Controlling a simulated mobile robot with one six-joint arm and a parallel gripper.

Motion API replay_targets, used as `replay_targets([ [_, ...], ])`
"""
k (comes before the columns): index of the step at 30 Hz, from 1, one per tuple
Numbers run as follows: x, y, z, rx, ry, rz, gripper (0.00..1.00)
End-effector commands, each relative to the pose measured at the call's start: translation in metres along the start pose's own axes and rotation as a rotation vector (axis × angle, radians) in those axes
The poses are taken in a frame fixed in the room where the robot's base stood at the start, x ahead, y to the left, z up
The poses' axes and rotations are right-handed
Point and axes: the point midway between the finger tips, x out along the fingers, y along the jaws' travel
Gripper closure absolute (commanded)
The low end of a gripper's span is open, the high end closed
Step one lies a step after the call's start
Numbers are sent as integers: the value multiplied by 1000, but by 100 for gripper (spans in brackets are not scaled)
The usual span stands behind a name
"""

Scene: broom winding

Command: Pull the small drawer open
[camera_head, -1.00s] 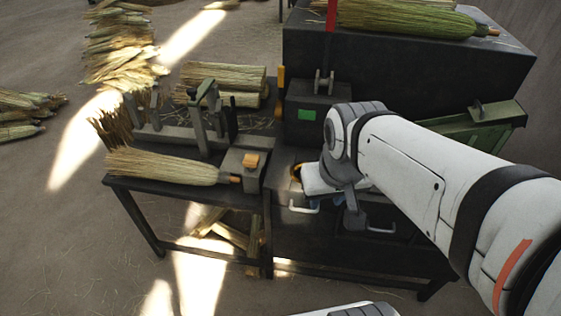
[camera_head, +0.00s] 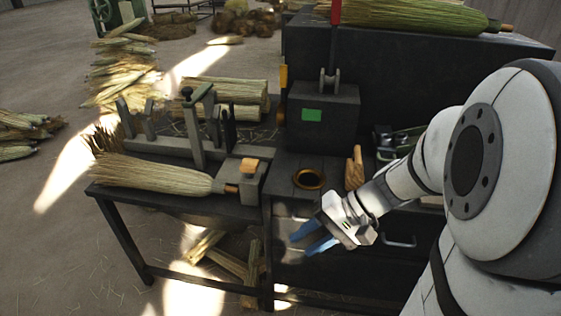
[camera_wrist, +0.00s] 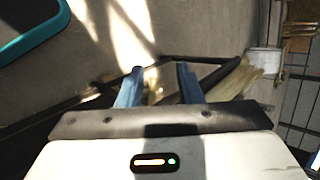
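The dark bench has a narrow drawer front (camera_head: 287,226) below the brass-rimmed hole. I take this to be the small drawer; it looks shut, and my gripper hides most of it and its handle. My gripper (camera_head: 311,238) is in front of it, tilted down to the left, with its two blue fingers apart and nothing seen between them. The fingers also show apart in the wrist view (camera_wrist: 159,85). Whether they touch the drawer or its handle I cannot tell.
A second pale bar handle (camera_head: 400,241) is on the dark front to the right. A broom (camera_head: 155,175) lies on the left bench beside a clamp (camera_head: 195,125). A wooden-handled tool (camera_head: 354,168) and the brass-rimmed hole (camera_head: 308,179) are on the bench top.

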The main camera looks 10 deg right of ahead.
Motion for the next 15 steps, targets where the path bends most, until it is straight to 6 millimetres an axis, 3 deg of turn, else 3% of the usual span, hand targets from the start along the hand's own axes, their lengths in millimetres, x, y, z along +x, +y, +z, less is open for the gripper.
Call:
replay_targets([
  [1,23,25,-22,42,13,-100,68],
  [5,38,52,-70,105,95,-356,68],
  [9,38,86,-119,148,233,-575,68],
  [15,28,123,-161,175,396,-743,68],
])
